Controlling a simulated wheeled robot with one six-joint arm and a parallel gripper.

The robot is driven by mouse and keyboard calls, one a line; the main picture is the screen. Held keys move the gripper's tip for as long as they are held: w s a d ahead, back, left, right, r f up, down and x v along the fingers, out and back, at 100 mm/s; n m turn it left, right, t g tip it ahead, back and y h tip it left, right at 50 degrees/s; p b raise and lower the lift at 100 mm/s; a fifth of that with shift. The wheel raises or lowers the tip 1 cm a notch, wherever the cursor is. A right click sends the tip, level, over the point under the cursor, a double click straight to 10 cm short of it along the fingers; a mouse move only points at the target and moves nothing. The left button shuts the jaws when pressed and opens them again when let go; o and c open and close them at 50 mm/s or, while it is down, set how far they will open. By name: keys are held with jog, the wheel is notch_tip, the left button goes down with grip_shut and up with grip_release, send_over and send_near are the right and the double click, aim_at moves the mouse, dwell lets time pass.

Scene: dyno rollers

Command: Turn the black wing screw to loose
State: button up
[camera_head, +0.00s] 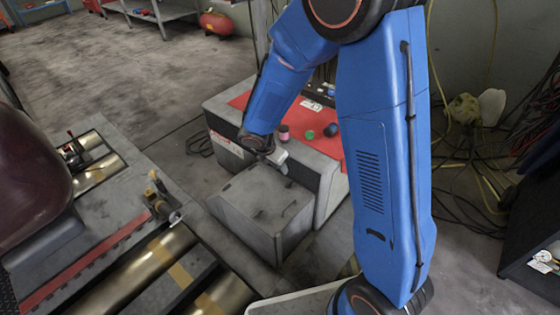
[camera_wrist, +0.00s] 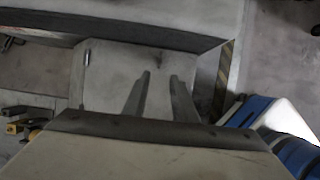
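My gripper (camera_head: 280,160) is above the back part of a grey metal box (camera_head: 250,228) in the head view. In the wrist view my gripper (camera_wrist: 162,76) shows two dark fingers spread apart, open, over a pale grey box top (camera_wrist: 108,75). A faint dark streak lies between and beyond the fingertips; I cannot tell what it is. Small dark fittings (camera_head: 259,214) sit on the box top in the head view. I cannot make out for sure which, if any, is the black wing screw. I see nothing held between the fingers.
A larger grey cabinet with a red top (camera_head: 325,143) stands behind the box, with small pink, green and dark round items on it. Metal rollers (camera_head: 140,275) lie at lower left, beside a dark red rounded body (camera_head: 28,190). Cables lie on the floor at right.

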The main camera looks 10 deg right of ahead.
jog(key=shift+v, duration=1.7)
jog(key=shift+r, duration=0.1)
jog(key=s+d+r+m+y, duration=0.1)
jog(key=s+d+r+m, duration=0.45)
jog(key=r, duration=0.25)
jog(key=s+d+r+m, duration=0.5)
jog(key=s+r+m, duration=0.1)
jog(key=r+m, duration=0.1)
jog(key=s+d+r+m+t+y, duration=0.1)
jog(key=s+r+m, duration=0.2)
jog(key=s+m, duration=0.3)
jog(key=s+d+r+m+t+y, duration=0.1)
jog(key=s+r+m, duration=0.3)
jog(key=s, duration=0.7)
jog(key=shift+s+r+m+y, duration=0.3)
jog(key=shift+s+m, duration=0.1)
jog(key=shift+m, duration=0.85)
jog(key=shift+d, duration=0.1)
